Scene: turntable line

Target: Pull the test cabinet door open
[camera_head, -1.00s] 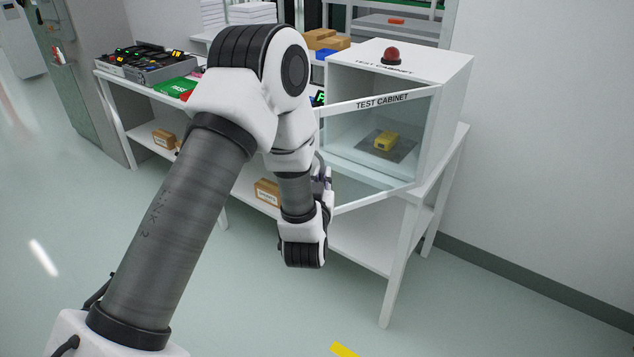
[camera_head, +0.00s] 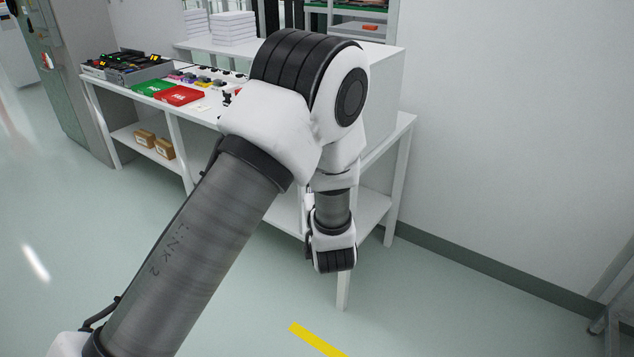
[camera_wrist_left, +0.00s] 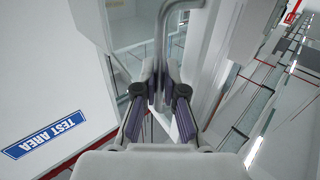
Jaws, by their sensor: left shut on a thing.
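The test cabinet (camera_head: 386,95) is a white box at the right end of the bench. My left arm covers its front in the head view, so the door and red lamp are hidden there. In the left wrist view, my left gripper (camera_wrist_left: 162,88) is shut on the grey bar handle (camera_wrist_left: 163,45), which runs upward between the fingers. Glass (camera_wrist_left: 135,22) and pale frame parts show behind the handle. How far the door stands open cannot be told now. The fingers are hidden in the head view. My right gripper is not in view.
The white bench (camera_head: 402,135) carries a grey tray (camera_head: 125,68) and a red box (camera_head: 180,96). Brown cartons (camera_head: 145,138) sit on its lower shelf. The floor in front is clear, with yellow tape (camera_head: 318,340). A blue sign (camera_wrist_left: 45,135) shows in the left wrist view.

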